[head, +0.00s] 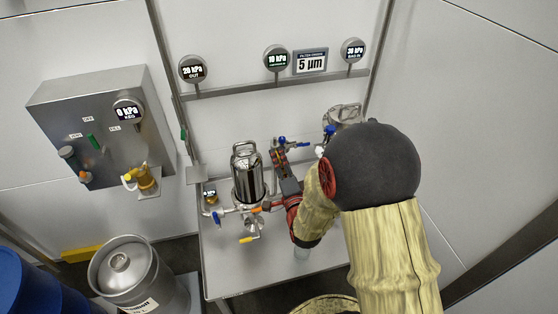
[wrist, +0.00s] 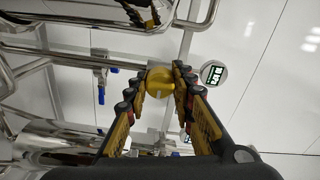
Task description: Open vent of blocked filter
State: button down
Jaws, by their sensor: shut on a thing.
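My gripper (wrist: 161,79) has its two padded fingers closed from both sides on a round yellow knob (wrist: 160,83) in the wrist view. The knob sits by a metal pipe. In the head view my wrist reaches in from the right, beside a shiny steel filter housing (head: 247,178). I cannot make out the held knob there. A second filter housing (head: 346,113) stands at the back right, partly behind my arm. Which filter is blocked, and whether the vent is open, I cannot tell.
Wall gauges read 20 kPa (head: 193,69), 10 kPa (head: 276,58) and 30 kPa (head: 353,50). A 0 kPa gauge (head: 127,111) sits on a grey panel (head: 85,100). A keg (head: 124,268) stands lower left. Blue-handled valves (head: 217,217) sit on the pipes. Bare table (head: 235,280) shows in front.

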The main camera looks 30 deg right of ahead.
jog(key=c, duration=1.5)
grip_release()
jog(key=shift+s, duration=0.1)
jog(key=v, duration=1.2)
